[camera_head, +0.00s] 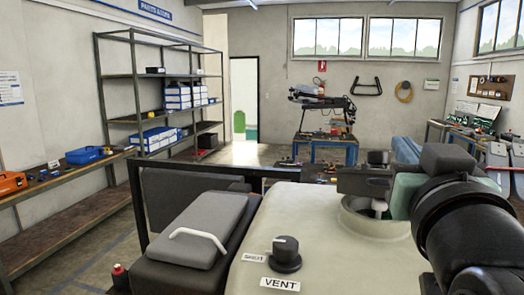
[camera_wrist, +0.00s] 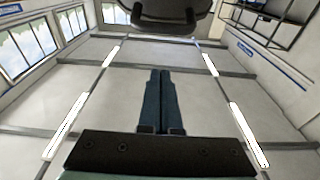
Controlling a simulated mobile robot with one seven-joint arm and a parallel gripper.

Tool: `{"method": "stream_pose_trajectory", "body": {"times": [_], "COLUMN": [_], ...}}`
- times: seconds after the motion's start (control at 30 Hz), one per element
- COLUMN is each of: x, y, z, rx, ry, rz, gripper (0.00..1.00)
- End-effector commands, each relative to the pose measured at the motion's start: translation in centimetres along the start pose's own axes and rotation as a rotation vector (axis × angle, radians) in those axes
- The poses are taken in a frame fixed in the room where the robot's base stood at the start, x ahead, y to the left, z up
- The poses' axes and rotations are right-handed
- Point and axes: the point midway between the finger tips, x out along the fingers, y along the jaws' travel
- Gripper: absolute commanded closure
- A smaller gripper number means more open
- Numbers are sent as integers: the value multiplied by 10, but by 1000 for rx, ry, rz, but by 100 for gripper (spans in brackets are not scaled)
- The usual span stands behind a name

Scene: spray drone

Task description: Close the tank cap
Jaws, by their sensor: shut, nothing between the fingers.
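The cream tank (camera_head: 335,260) fills the lower right of the head view. Its round filler neck (camera_head: 358,221) is open at the top, with a pale upright piece inside. A dark part with a knob, which looks like the tank cap (camera_head: 360,182), is above the neck, not seated on it. My gripper (camera_wrist: 160,72) has its two dark fingers together and empty in the wrist view, tilted toward the ceiling. In the head view my arm and hand come from the right beside the neck and hide part of it. Contact with the cap cannot be told.
A black vent knob (camera_head: 286,254) with labels stands on the tank. A dark grey box with a pale handle (camera_head: 200,238) is to its left. Shelving (camera_head: 135,80) and a bench line the left wall.

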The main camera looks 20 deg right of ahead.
Motion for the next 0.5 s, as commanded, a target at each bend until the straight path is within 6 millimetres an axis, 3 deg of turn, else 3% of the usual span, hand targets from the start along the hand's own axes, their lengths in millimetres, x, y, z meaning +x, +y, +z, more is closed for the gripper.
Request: {"method": "stream_pose_trajectory", "body": {"times": [0.07,0.27,0.5], "x": [13,2,-2], "y": [1,1,0], "z": [2,26,37], "rx": [0,0,0], "ry": [-4,-3,0], "rz": [1,1,1], "gripper": [100,100,100]}}
